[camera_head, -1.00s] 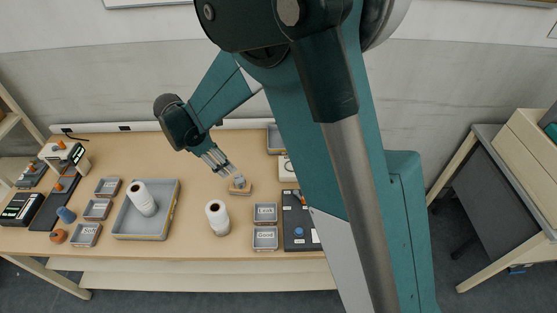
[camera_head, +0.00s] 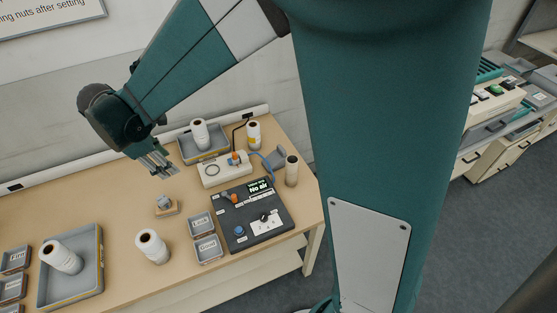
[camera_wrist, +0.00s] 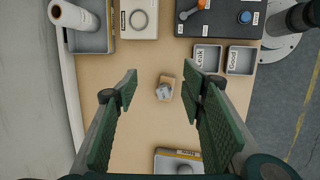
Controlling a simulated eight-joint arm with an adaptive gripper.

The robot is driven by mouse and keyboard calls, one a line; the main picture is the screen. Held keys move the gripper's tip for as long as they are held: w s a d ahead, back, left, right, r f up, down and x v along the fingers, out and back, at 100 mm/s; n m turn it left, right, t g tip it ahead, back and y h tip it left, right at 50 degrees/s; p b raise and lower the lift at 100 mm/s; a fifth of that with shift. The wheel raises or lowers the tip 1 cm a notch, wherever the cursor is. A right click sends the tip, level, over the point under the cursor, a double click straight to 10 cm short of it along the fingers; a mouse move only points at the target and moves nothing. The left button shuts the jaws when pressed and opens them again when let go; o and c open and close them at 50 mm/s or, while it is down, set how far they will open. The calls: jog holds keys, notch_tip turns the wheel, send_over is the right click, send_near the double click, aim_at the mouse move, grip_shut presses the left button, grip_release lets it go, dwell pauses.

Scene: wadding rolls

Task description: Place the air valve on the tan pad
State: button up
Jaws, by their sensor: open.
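A small grey part, apparently the air valve (camera_head: 163,202), sits on a small tan block, apparently the tan pad (camera_head: 172,212), on the wooden table. In the wrist view the grey part (camera_wrist: 163,93) lies on the tan block (camera_wrist: 168,80), between my fingers in the picture and beyond their tips. My gripper (camera_head: 160,166) is open and empty, pointing down above the part and apart from it. Its two green ribbed fingers also show spread in the wrist view (camera_wrist: 160,88). The underside of the grey part is hidden.
A white roll (camera_head: 152,246) stands near the pad. A grey tray (camera_head: 97,262) holds another roll. The Leak bin (camera_head: 200,224), Good bin (camera_head: 207,248) and black "No air" panel (camera_head: 250,220) are to the right. Bare table surrounds the pad.

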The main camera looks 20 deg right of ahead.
jog(key=s+d+r+m+t+y, duration=0.1)
jog(key=s+d+r+m, duration=0.15)
jog(key=d, duration=0.25)
jog(key=s+d+r+m, duration=0.2)
jog(key=d+r, duration=0.2)
jog(key=d, duration=0.2)
jog(key=s+d+r+m+t, duration=0.2)
jog(key=s+d+m, duration=0.4)
jog(key=s+d, duration=0.2)
jog(key=s+d+r+m+t+y, duration=0.1)
jog(key=s+d+m+t, duration=0.1)
jog(key=s+d+m, duration=0.5)
jog(key=shift+s+d+r+y, duration=0.35)
jog(key=shift+s+d, duration=0.95)
jog(key=shift+s, duration=0.6)
